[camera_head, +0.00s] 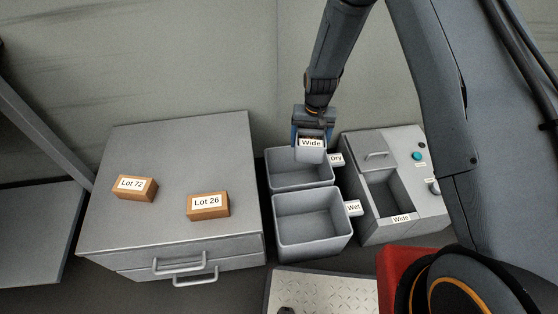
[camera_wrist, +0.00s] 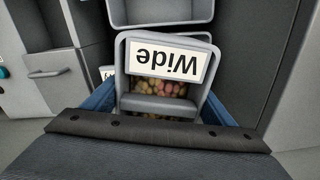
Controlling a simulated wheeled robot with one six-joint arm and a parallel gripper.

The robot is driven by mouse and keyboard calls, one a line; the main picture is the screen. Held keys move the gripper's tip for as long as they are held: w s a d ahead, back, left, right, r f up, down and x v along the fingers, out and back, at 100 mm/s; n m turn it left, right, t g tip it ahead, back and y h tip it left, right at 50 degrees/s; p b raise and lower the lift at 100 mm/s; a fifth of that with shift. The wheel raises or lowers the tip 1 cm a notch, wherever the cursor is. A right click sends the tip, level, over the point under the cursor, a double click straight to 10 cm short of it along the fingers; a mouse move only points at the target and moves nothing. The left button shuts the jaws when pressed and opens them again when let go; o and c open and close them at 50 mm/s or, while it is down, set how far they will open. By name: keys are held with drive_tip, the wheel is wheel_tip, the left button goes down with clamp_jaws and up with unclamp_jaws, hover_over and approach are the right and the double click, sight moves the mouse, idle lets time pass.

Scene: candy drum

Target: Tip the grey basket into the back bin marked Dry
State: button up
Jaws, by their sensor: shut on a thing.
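The grey basket (camera_head: 310,155), with a "Wide" label, hangs in my gripper (camera_head: 313,125) above the back bin. In the wrist view, the basket (camera_wrist: 160,105) holds small round pink and yellowish candies and sits between the blue fingers of my gripper (camera_wrist: 158,112). The basket looks close to upright; any slight tilt is hard to tell. The back bin (camera_head: 283,180), tagged "Dry", is an open grey box partly hidden by the basket. I see no candies in its visible part.
The open front bin (camera_head: 312,252), tagged "Wet", looks empty. A grey machine (camera_head: 400,205) with a "Wide" slot and a teal button stands right of the bins. A drawer cabinet (camera_head: 170,225) at left carries brown blocks "Lot 72" (camera_head: 135,188) and "Lot 26" (camera_head: 208,206). A wall stands behind.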

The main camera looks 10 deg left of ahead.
drive_tip(key=w+a+f+g+y+b, duration=0.1)
drive_tip(key=a+f+y+b, duration=0.3)
drive_tip(key=y+b, duration=0.5)
drive_tip(key=w+a+f+g+y+b, duration=0.1)
drive_tip(key=a+f+y+b, duration=0.4)
drive_tip(key=b, duration=1)
drive_tip(key=shift+w+f+n+y, duration=0.3)
drive_tip(key=shift+w+f+y, duration=0.55)
drive_tip(key=shift+f+y, duration=1.2)
drive_tip(key=shift+r, duration=0.25)
